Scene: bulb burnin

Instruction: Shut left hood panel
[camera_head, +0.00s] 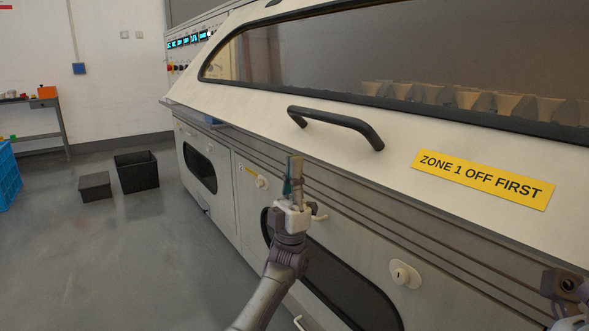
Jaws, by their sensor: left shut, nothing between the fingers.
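The hood panel (245,110) is a large, sloping off-white panel with a long dark-framed window and a black bar handle (337,124). Its lower edge runs along the top of the machine's front; I cannot tell whether it is fully seated. A yellow label (483,178) on it reads "ZONE 1 OFF FIRST". My left gripper (295,165) points upward in front of the machine, below and left of the handle in the picture. It is shut and empty, apart from the handle.
The machine's lower front (225,185) has dark-windowed doors and white knobs. A control panel (188,42) with lit displays stands at its far left end. Grey floor between is clear.

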